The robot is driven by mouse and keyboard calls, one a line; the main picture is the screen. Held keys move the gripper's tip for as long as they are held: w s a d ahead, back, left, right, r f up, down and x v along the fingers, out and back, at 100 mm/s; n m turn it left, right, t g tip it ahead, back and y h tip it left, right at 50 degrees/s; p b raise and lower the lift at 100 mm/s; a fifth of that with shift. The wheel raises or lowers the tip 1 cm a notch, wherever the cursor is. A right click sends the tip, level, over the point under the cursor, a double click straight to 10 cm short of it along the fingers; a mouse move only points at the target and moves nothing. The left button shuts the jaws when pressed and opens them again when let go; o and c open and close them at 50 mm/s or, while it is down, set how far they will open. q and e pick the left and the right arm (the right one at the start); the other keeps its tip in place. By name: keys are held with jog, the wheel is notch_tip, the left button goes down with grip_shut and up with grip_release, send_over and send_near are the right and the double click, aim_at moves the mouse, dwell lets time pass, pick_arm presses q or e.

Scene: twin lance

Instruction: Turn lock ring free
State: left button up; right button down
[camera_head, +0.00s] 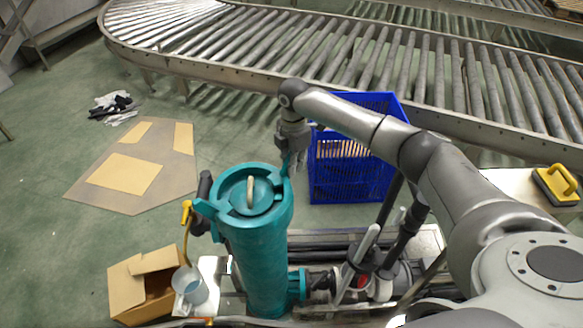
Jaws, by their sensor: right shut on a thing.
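A teal upright cylinder housing (258,265) stands at the lower middle. Its round teal lid (240,190) has a pale handle across the top. The teal lock ring (275,213) runs around the lid, with lugs on its outside. My right gripper (288,165) comes down from above at the ring's far right edge. It is shut there, apparently on a lug of the ring; its fingertips are small and partly hidden. My left gripper is not in view.
A blue crate (345,190) stands behind, partly covered by my right arm. An open cardboard box (125,290) and a grey cup (190,285) are at the lower left. A roller conveyor (350,55) crosses the back. Pipes and valves lie right of the housing.

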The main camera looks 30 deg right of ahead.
jog(key=shift+w+a+n, duration=0.25)
jog(key=shift+w+n, duration=0.45)
jog(key=shift+w, duration=0.2)
jog(key=c, duration=1.5)
grip_release()
notch_tip(320, 180, up, 12)
jog(key=shift+r, duration=0.1)
